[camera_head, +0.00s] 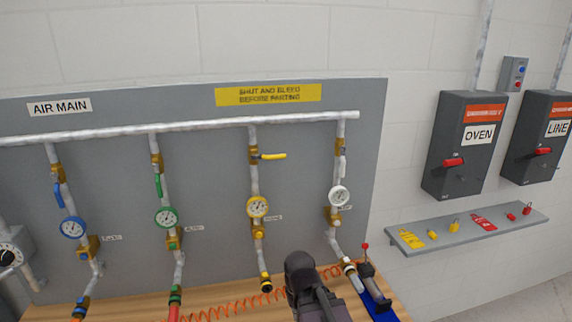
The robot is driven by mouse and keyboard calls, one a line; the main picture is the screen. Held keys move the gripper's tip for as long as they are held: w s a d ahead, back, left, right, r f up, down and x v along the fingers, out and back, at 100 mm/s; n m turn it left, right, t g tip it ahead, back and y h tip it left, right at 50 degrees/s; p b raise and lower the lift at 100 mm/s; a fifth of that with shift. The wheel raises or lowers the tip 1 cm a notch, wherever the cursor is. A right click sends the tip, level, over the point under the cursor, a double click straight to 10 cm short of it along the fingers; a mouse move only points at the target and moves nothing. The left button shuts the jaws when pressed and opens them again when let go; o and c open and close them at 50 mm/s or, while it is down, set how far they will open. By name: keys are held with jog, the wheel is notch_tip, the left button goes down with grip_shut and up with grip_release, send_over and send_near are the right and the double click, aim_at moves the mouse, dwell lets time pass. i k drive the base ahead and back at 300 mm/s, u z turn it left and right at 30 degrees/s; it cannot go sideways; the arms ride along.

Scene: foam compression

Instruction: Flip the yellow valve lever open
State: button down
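The yellow valve lever (272,156) sticks out to the right from its brass valve (253,156), near the top of the third pipe on the grey panel. It lies about level, across its upright pipe. A yellow-rimmed gauge (257,207) sits lower on the same pipe. My gripper (302,268) appears as a dark shape at the bottom of the view, below and to the right of the lever and apart from it. Its fingertips cannot be made out, so its opening is unclear.
The blue lever (58,195), green lever (158,185) and white lever (342,167) hang along their pipes. An orange coiled hose (225,306) lies on the wooden bench. A shelf (470,233) with tags and padlocks is at right, below the OVEN box (462,165).

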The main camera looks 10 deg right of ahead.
aim_at(276, 157)
jog(key=k, duration=0.85)
jog(key=z, duration=0.5)
